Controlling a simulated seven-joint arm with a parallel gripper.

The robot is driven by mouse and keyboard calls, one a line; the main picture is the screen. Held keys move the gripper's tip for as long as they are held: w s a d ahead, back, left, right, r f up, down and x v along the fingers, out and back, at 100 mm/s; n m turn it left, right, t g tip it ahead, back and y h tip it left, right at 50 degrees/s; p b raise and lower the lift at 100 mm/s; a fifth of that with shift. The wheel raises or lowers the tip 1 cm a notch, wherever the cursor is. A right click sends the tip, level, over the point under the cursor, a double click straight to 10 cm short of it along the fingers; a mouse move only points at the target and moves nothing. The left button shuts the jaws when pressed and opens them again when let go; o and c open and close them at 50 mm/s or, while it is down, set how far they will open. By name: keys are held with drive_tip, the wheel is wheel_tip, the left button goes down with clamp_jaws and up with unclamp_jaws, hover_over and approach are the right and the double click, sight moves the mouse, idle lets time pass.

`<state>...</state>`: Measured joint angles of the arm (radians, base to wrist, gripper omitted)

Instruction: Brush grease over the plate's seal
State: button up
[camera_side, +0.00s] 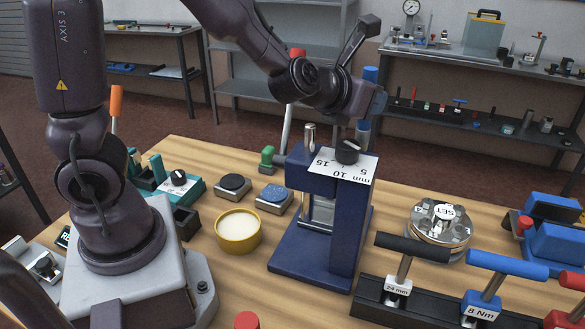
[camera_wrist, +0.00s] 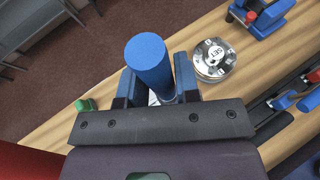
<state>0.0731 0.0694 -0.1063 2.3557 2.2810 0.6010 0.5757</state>
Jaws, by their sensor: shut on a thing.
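My gripper (camera_wrist: 150,85) is shut on a blue cylindrical handle (camera_wrist: 149,62), seen nearly end-on between the fingers in the wrist view. Parts of the blue handle (camera_side: 370,74) also show behind my wrist in the side view; its lower end is hidden, so I cannot tell whether it is a brush. It is held above the table, behind the blue press. A yellow tin (camera_side: 238,231) with pale, grease-like content stands open on the table. A round metal plate (camera_side: 439,231) with a "SET" label lies at the right; it also shows in the wrist view (camera_wrist: 213,60). I cannot make out a seal.
The dark blue press (camera_side: 310,250) with a mm scale stands tall mid-table. A rack (camera_side: 430,303) with T-handled tools is at the front right. Two small pads (camera_side: 274,198) and a teal box (camera_side: 180,188) sit left of the press.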

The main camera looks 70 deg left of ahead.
idle(0.5)
drive_tip(key=w+d+r+m+h, duration=0.2)
drive_tip(key=w+d+h, duration=0.1)
drive_tip(key=w, duration=0.2)
drive_tip(key=w+a+g+h, duration=0.1)
drive_tip(key=w+a, duration=0.3)
drive_tip(key=a, duration=0.2)
drive_tip(key=s+a+f+m+g+h, duration=0.1)
drive_tip(key=s+a+f+h, duration=0.15)
drive_tip(key=a, duration=0.65)
drive_tip(key=s+a+f+m+g+h, duration=0.1)
drive_tip(key=s+a+f, duration=0.3)
drive_tip(key=a, duration=0.5)
drive_tip(key=s+d+f+m+g+h, duration=0.1)
drive_tip(key=s+f+m+g+h, duration=0.1)
drive_tip(key=s+f, duration=0.6)
drive_tip(key=s+d+f+g+h, duration=0.1)
drive_tip(key=s+d+f, duration=0.1)
drive_tip(key=s+d, duration=0.75)
drive_tip(key=shift+s+a+f, duration=0.25)
drive_tip(key=shift+s+f, duration=0.05)
drive_tip(key=shift+f, duration=0.6)
drive_tip(key=shift+s+a+f, duration=0.25)
drive_tip(key=shift+f, duration=0.7)
drive_tip(key=shift+s+a+f, duration=0.25)
drive_tip(key=shift+s+f, duration=0.05)
drive_tip(key=shift+f, duration=0.6)
